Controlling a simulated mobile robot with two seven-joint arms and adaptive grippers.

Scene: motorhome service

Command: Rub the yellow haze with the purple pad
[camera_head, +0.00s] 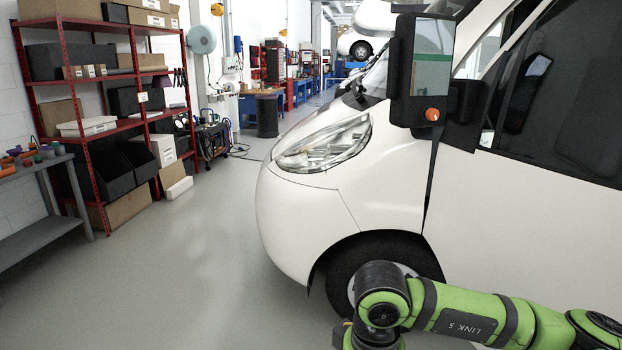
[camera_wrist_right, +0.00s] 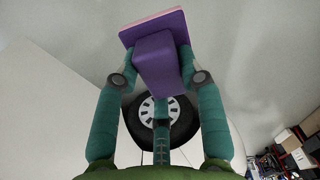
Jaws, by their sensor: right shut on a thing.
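The purple pad (camera_wrist_right: 158,55) is a block with a wider, pink-edged plate at its far end. My right gripper (camera_wrist_right: 158,72) is shut on its block part, one teal finger on each side. The head view shows part of my green right arm at the lower right, but not its gripper or the pad. The headlight (camera_head: 322,146) is on the white vehicle's front corner, ahead of my arm. Its lens looks pale and slightly cloudy; I cannot clearly make out a yellow haze. My left gripper is not in view.
The white motorhome (camera_head: 395,170) fills the right side, with a black mirror (camera_head: 420,70) jutting out above. Its front wheel (camera_head: 350,275) is partly behind my arm. A red shelf rack (camera_head: 130,105) and grey bench (camera_head: 35,220) stand left. The floor (camera_head: 195,265) between is clear.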

